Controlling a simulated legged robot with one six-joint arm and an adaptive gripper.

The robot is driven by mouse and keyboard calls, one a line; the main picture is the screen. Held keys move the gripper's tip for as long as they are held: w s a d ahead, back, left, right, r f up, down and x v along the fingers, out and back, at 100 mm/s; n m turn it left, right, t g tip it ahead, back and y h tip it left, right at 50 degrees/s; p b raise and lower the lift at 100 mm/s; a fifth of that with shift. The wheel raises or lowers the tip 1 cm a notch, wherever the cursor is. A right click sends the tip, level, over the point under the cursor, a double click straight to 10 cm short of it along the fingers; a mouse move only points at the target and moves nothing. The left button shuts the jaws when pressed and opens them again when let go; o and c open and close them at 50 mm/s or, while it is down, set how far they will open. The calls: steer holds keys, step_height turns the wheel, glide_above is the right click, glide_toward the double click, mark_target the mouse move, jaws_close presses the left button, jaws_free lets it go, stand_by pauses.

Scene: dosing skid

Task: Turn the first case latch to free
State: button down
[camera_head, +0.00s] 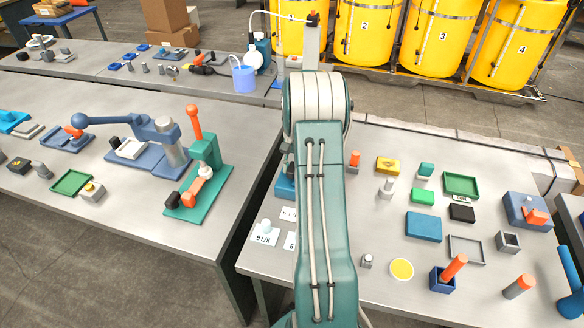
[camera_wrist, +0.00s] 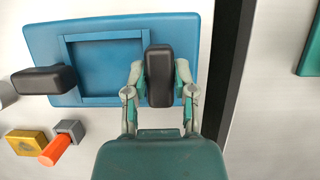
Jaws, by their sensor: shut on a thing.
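A flat blue case (camera_wrist: 110,32) with a square raised frame fills the upper part of the wrist view. A black latch (camera_wrist: 160,68) stands lengthwise up the picture at its right side. My gripper (camera_wrist: 160,90) has one finger on each side of this latch and is shut on it. A second black latch (camera_wrist: 42,80) lies crosswise at the case's left edge, apart from my gripper. I cannot tell which latch counts as first. In the head view my arm hides the gripper and most of the case; a blue corner (camera_head: 285,187) shows beside the arm.
In the wrist view a yellow block (camera_wrist: 28,142) and an orange peg (camera_wrist: 55,150) in a grey block lie below left. A dark gap (camera_wrist: 232,70) runs right of the case. In the head view, several parts crowd the right bench, including a blue block (camera_head: 423,226).

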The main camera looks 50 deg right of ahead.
steer(key=shift+w, duration=0.15)
steer(key=shift+c, duration=2.2)
jaws_free()
steer(key=shift+d, duration=0.1)
steer(key=v, duration=1.2)
steer(key=shift+f, duration=0.1)
